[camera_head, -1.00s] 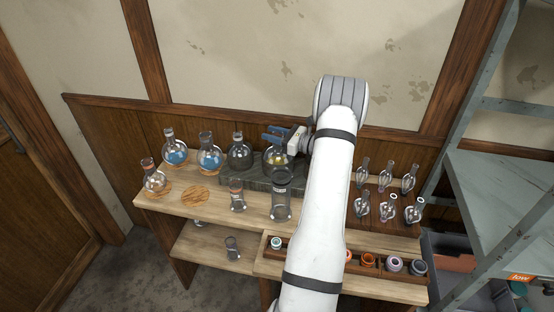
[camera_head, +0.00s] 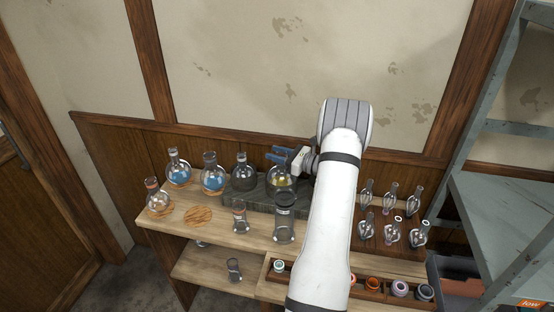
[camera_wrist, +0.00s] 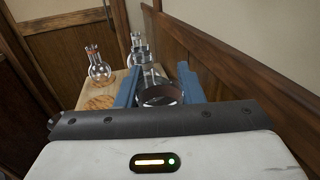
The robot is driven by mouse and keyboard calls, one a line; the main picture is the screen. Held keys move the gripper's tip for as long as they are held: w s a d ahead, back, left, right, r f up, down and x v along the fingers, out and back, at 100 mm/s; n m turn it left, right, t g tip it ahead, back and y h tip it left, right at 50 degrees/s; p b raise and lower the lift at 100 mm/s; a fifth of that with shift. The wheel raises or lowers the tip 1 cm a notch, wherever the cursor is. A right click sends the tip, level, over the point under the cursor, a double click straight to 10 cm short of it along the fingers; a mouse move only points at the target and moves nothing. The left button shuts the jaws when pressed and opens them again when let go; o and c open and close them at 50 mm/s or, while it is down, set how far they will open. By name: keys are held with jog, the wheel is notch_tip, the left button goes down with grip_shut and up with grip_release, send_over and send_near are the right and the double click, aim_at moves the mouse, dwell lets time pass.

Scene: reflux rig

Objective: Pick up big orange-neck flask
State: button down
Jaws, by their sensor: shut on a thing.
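A smaller-looking clear flask with an orange-red neck (camera_head: 157,198) stands at the front left on the wooden bench, and shows in the wrist view (camera_wrist: 100,68).
An empty cork ring (camera_head: 198,217) lies at left. Several small glass pieces (camera_head: 391,234) stand at right.

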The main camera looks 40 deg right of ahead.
jog(key=shift+r+b, duration=0.85)
jog(key=shift+r, duration=3.55)
notch_tip(320, 180, up, 6)
jog(key=p, duration=0.2)
jog(key=shift+f+p, duration=0.15)
jog(key=shift+p, duration=0.25)
